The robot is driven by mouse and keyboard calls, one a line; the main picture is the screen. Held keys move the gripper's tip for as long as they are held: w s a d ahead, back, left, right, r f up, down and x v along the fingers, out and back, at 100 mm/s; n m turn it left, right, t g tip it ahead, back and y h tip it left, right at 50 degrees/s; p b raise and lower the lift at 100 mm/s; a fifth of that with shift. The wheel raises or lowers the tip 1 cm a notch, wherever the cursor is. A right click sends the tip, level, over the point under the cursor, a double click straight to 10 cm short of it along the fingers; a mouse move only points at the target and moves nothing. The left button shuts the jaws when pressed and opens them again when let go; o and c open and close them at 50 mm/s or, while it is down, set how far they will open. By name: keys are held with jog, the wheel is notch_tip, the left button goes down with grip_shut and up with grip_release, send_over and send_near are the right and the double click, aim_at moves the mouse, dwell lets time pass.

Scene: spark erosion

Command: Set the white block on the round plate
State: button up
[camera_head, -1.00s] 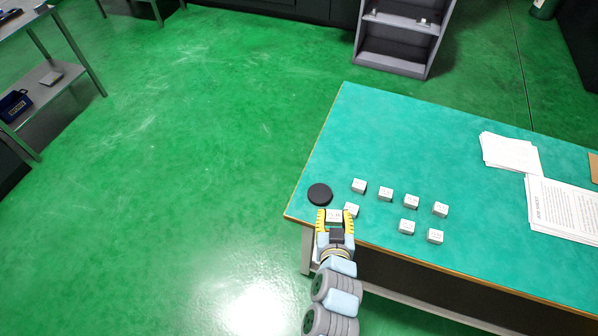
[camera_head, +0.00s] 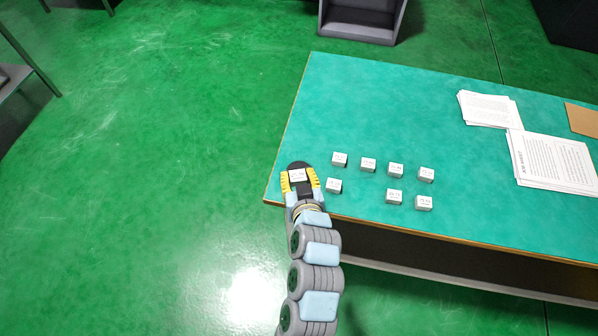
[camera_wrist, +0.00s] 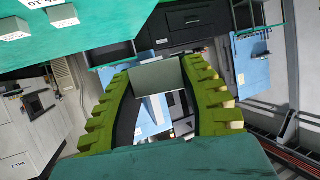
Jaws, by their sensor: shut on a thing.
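My gripper (camera_head: 300,181) has yellow-edged fingers and is shut on a white block (camera_head: 298,175) at the left front corner of the green table. In the wrist view the held block (camera_wrist: 158,76) shows as a pale grey face between the two fingers (camera_wrist: 158,95). The round black plate (camera_head: 299,165) is mostly hidden behind the gripper and block; only its far rim shows. In the head view the block lies over the plate. Whether it touches the plate or hangs above it, I cannot tell.
Several other white blocks stand right of the gripper, the nearest one (camera_head: 333,186) close to the right finger. Paper stacks (camera_head: 552,163) lie farther right on the green table (camera_head: 400,115). The table's left edge is close to the gripper. The table's middle is clear.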

jog(key=d+x, duration=0.1)
jog(key=x, duration=0.3)
jog(key=b, duration=0.2)
send_over(299, 168)
jog(key=s, duration=0.3)
jog(key=f, duration=0.4)
jog(key=shift+w+f, duration=0.25)
jog(key=shift+f, duration=0.1)
jog(key=shift+w+f, duration=0.55)
jog(key=shift+f, duration=1.5)
jog(key=shift+f+b, duration=0.15)
jog(key=shift+b, duration=0.15)
jog(key=o, duration=1.2)
jog(key=shift+c, duration=0.2)
